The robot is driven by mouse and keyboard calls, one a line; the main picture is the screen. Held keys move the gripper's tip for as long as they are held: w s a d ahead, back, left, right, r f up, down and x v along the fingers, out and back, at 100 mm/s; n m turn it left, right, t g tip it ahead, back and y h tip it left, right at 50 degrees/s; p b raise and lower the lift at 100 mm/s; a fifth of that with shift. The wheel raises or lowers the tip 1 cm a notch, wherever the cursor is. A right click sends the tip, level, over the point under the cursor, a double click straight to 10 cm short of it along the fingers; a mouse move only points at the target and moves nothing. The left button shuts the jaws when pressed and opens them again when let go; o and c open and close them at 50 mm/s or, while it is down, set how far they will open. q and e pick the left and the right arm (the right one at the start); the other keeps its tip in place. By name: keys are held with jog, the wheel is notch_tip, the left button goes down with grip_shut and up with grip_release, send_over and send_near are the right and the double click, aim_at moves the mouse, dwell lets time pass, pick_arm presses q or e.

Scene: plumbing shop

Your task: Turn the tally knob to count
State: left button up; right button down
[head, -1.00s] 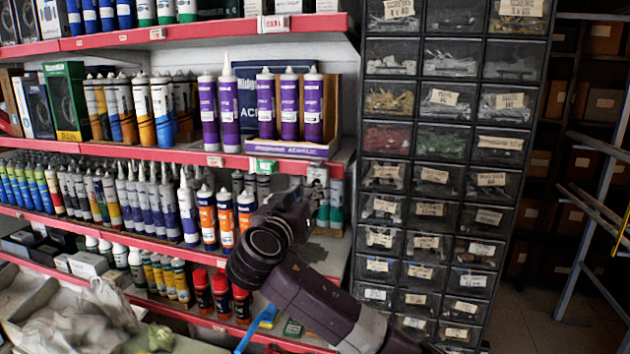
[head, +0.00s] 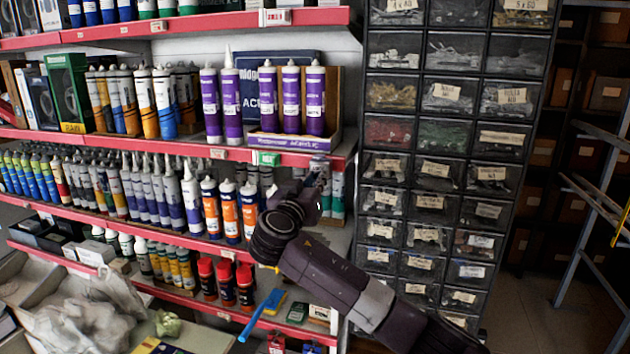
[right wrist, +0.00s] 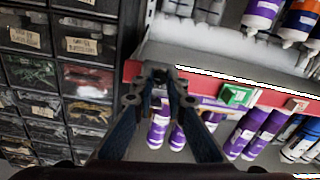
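A small grey fitting (head: 319,163) is on the front edge of the red middle shelf, near its right end. It looks like the tally device, but its knob and any markings are too small to make out. My right gripper (head: 316,184) is just below and in front of it, seen from behind. In the right wrist view the two fingers (right wrist: 164,76) converge at the red shelf edge. Their tips are close together, and whether a knob sits between them is hidden. My left gripper is not in view.
The red shelf edge (head: 200,151) carries a green tag (head: 265,158) beside the fitting. Purple tubes (head: 290,103) stand above it, and orange and white tubes (head: 229,211) stand below. A dark drawer cabinet (head: 440,135) rises close on the right.

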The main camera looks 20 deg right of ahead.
jog(key=shift+a+n, duration=0.1)
jog(key=shift+n, duration=8.7)
jog(key=shift+f, duration=0.1)
jog(key=c, duration=1.9)
grip_release()
jog(key=shift+c, duration=0.2)
